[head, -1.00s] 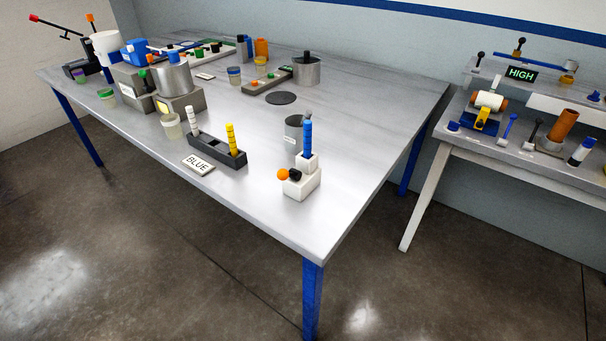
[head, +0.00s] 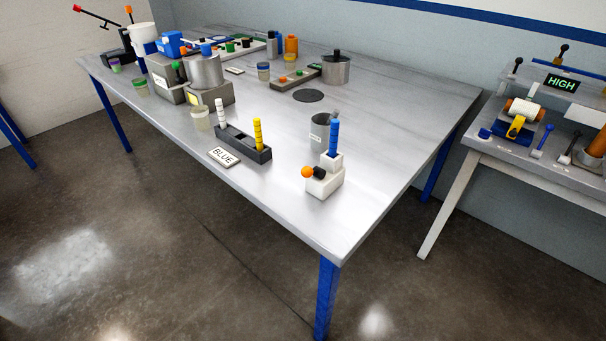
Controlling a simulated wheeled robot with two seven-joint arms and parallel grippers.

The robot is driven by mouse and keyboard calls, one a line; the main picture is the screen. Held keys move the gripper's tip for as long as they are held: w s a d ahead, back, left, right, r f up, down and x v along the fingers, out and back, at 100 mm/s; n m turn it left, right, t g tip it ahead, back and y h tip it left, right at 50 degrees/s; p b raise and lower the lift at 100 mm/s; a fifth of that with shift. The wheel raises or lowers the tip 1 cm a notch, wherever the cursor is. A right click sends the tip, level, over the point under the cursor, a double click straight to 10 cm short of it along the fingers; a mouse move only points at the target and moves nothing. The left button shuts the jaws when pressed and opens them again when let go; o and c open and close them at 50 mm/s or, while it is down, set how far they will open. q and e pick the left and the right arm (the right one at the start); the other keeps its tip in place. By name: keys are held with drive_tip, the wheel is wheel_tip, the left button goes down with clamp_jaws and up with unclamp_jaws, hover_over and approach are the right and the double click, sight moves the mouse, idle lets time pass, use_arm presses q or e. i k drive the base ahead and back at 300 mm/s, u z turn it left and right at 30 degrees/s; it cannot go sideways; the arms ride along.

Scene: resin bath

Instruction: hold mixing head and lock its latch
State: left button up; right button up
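Neither of my grippers is in view. I cannot tell for sure which thing is the mixing head. A small white stepped block (head: 325,181) stands near the front right of the steel table, with an upright blue ribbed stick (head: 334,139) in it and an orange ball (head: 307,172) with a black part on its side. At the far left stand a dark device with a red-tipped lever (head: 96,16), a white vessel (head: 143,38) and a blue box (head: 170,45). No latch can be made out clearly at this distance.
The steel table (head: 270,210) fills the middle; its right part is mostly bare. A black rack (head: 243,144) with white and yellow sticks stands behind a BLUE sign (head: 224,157). A grey cup (head: 322,131) and a pot (head: 336,70) stand farther back. A second bench (head: 545,165) is at right.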

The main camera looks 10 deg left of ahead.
sight(306, 172)
drive_tip(key=z, duration=2.15)
drive_tip(key=i, duration=1.65)
drive_tip(key=u, duration=3.95)
